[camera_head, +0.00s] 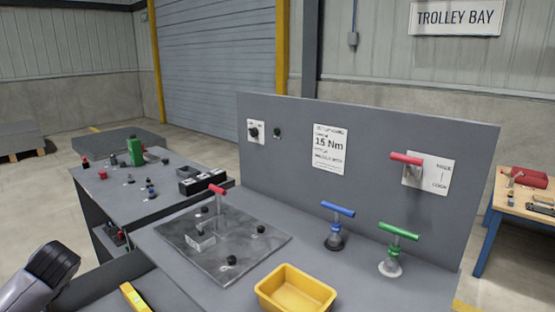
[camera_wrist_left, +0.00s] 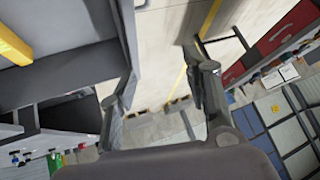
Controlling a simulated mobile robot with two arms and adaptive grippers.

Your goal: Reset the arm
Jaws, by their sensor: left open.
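A grey and black part of my left arm (camera_head: 40,280) shows at the lower left corner of the head view, to the left of the workbench and apart from it. In the left wrist view my left gripper (camera_wrist_left: 163,75) is open, its two dark fingers spread wide with nothing between them. Beyond the fingers are the pale floor and a yellow floor line. My right arm and right gripper are in neither view.
The workbench holds a grey plate (camera_head: 179,241) with a red-handled tool (camera_head: 217,190), a yellow bin (camera_head: 296,289), a blue-handled tool (camera_head: 337,209) and a green-handled tool (camera_head: 398,232). An upright panel (camera_head: 285,140) stands behind. A side table (camera_head: 110,181) with small parts is at left.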

